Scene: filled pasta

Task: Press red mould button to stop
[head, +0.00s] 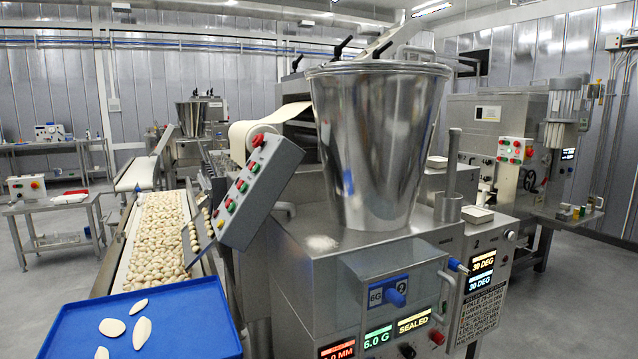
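Several red buttons show, and I cannot read which is labelled mould. A large red button (258,140) sits at the top of a tilted grey control panel (255,193), above green and red smaller buttons. Another red button (437,338) is low on the front of the filling machine (345,258), beside a black knob (407,350). More red and green buttons are on a white box (514,151) on the right-hand machine. A red button (35,185) is on a small box on the left table. Neither of my grippers is in view.
A steel hopper (375,150) tops the filling machine. Displays read 6.0 G, SEALED and 30 DEG. A conveyor (125,265) carries many pale pasta pieces. A blue tray (185,325) with several pieces stands at front left. Grey floor (555,310) is free at right.

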